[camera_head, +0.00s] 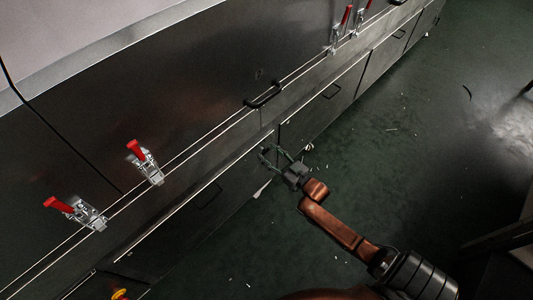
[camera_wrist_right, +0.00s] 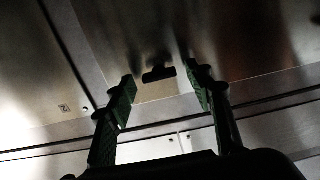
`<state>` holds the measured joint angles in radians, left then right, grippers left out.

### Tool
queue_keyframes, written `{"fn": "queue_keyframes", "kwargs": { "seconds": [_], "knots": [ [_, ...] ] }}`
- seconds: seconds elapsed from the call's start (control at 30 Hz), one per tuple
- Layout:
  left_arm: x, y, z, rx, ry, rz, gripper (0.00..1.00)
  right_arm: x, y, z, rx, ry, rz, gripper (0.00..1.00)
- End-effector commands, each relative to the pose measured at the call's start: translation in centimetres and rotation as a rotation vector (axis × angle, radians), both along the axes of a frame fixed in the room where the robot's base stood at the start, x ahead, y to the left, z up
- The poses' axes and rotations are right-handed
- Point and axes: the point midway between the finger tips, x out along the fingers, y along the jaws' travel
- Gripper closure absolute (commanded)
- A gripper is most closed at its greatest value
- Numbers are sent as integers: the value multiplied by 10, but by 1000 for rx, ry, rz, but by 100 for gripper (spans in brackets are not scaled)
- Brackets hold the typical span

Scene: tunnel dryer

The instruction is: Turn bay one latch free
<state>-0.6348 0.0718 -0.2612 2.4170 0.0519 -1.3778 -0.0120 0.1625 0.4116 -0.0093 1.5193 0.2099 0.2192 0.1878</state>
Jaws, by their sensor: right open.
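Two toggle latches with red handles sit on the dark metal panel at the left of the head view, a lower-left latch (camera_head: 78,211) and a latch to its right (camera_head: 146,161). Two more red-handled latches (camera_head: 345,27) stand close together at the top. I cannot tell which belongs to bay one. My right gripper (camera_head: 269,153) is open and empty in front of the panel, below the black bar handle and apart from every latch. Its spread fingers (camera_wrist_right: 162,100) show in the right wrist view, with no latch between them. My left gripper is not in view.
A black bar handle (camera_head: 262,96) sticks out from the panel above my right gripper. In the right wrist view a dark handle (camera_wrist_right: 159,74) shows beyond the fingers. Lower doors (camera_head: 333,103) run along the front. The green floor (camera_head: 430,150) has small scraps on it.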

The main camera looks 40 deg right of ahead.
Motion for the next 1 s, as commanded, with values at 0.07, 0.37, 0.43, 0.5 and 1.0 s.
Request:
{"fn": "queue_keyframes", "kwargs": {
  "seconds": [0.07,0.37,0.43,0.5,1.0],
  "knots": [
    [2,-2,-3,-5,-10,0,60,3,0,-1,0,1,0,52],
    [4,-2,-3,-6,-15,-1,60,4,0,0,0,0,0,54],
    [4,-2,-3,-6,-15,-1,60,4,0,0,0,0,0,58],
    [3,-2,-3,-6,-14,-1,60,4,0,0,0,0,0,63],
    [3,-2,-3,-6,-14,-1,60,4,1,0,0,0,0,94]
  ]
}}
